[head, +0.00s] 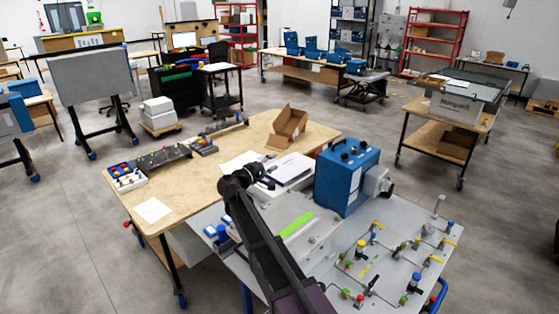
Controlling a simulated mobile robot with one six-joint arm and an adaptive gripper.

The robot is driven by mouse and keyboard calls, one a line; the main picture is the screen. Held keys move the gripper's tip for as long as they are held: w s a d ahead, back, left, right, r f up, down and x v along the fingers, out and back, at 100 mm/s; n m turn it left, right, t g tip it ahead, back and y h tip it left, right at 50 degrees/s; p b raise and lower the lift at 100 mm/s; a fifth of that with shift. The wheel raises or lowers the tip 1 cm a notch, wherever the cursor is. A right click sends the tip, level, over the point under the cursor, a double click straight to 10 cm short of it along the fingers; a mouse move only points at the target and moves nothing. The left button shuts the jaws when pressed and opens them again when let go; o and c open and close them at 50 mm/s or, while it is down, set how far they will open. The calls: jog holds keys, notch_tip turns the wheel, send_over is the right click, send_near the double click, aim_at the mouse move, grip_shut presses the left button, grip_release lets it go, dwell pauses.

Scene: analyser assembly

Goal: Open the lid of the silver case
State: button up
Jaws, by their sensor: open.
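A grey, silver-looking case (455,103) with dark lettering on its front stands on a wooden-topped cart at the right. Papers and dark items lie on top of it, and I cannot tell how its lid sits. A flat whitish box (290,172) lies on the near workbench, partly behind my arm. I cannot be sure which of the two is the silver case. My black arm reaches up from the bottom of the picture. My gripper (264,181) is small and dark beside the flat box, open, with nothing visible in it. I cannot tell whether it touches the box.
A blue analyser box (347,178) stands right of the flat box. A grey panel (330,262) with valves and fittings (390,262) lies in front. The wooden workbench (200,190) holds an open cardboard box (288,126) and small parts. Grey floor separates the bench from the cart.

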jog(key=v, duration=1)
jog(key=s+d+f+m+g+y+b, duration=0.2)
jog(key=s+d+f+g+b, duration=0.1)
jog(key=d+f, duration=0.7)
jog(key=s+d+f+m+g+y+b, duration=0.2)
jog(key=s+d+f+g, duration=0.4)
jog(key=d+f, duration=0.4)
jog(key=shift+s+d+m+b, duration=0.5)
jog(key=shift+d+m+b, duration=0.1)
jog(key=shift+b, duration=0.45)
